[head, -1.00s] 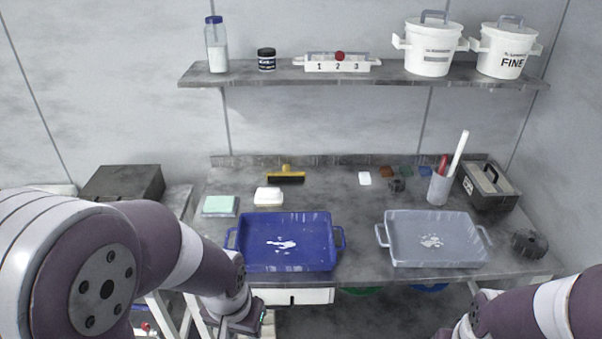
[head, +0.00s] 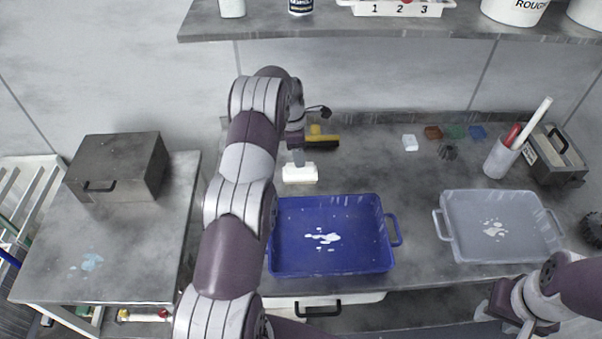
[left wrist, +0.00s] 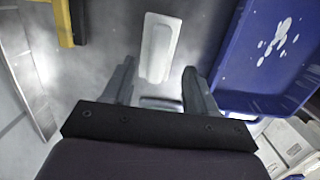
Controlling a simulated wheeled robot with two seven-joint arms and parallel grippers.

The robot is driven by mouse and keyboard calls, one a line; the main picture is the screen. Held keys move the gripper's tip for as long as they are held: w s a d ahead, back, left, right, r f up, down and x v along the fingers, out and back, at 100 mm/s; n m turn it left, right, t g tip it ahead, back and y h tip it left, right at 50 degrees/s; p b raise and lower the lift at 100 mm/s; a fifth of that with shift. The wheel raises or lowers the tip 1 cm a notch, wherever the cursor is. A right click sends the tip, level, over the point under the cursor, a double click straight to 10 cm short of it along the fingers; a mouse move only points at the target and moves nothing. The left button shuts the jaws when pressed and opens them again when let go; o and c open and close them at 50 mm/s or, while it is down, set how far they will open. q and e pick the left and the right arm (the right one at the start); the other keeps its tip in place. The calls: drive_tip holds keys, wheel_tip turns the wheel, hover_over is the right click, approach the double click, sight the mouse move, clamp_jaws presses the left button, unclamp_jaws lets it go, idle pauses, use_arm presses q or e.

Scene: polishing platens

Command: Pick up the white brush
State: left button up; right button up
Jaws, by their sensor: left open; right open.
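The white brush (head: 300,174) lies on the bench just behind the blue tray. It also shows in the left wrist view (left wrist: 159,46) as a long white block with a raised middle. My left gripper (head: 298,158) is over the bench right at the brush, reaching down from above. In the left wrist view my left gripper (left wrist: 158,88) is open and empty, its two fingers apart with the brush ahead between their lines. I cannot tell if they touch it. My right gripper (head: 503,303) is low at the front right, open, away from the brush.
The blue tray (head: 392,262) is close in front of the brush, and a yellow-and-black squeegee (head: 322,142) lies behind it. A grey tray (head: 447,226), a holder (head: 498,160) with sticks and a dark box (head: 560,160) are to the right. The shelf (head: 390,24) hangs above.

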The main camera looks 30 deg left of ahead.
sight(300, 171)
use_arm(q)
wheel_tip(300, 171, down, 6)
drive_tip(key=shift+w+d+f+p, duration=0.1)
drive_tip(key=shift+p, duration=0.65)
drive_tip(key=shift+w+f, duration=0.1)
drive_tip(key=shift+f, duration=0.15)
drive_tip(key=shift+f+b, duration=0.25)
drive_tip(key=shift+b, duration=0.1)
clamp_jaws()
